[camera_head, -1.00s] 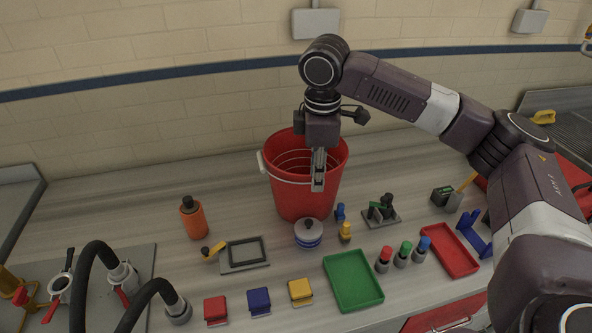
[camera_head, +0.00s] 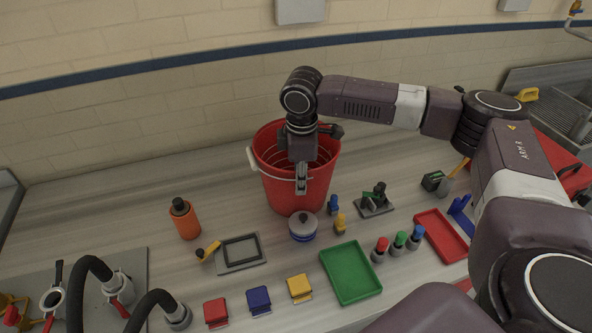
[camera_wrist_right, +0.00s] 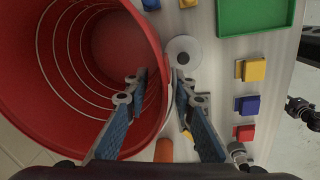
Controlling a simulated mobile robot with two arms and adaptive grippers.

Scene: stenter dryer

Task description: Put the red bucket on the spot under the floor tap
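The red bucket (camera_head: 292,192) stands upright on the counter near the wall, with a white handle hanging at its rim. It fills the left of the right wrist view (camera_wrist_right: 50,110). My right gripper (camera_head: 302,185) is lowered at the bucket's front rim. In the right wrist view its fingers (camera_wrist_right: 160,95) are apart, one inside the bucket and one outside, with the wall between them; I see no clear grip. My left gripper is not in view. The spot under the floor tap is not in view.
A grey-blue lidded pot (camera_head: 303,228) stands just in front of the bucket. An orange bottle (camera_head: 185,219), a green tray (camera_head: 351,272), a red tray (camera_head: 441,236) and several small blocks lie around. A wall tap (camera_head: 574,12) shows at the upper right, above a metal sink (camera_head: 560,100).

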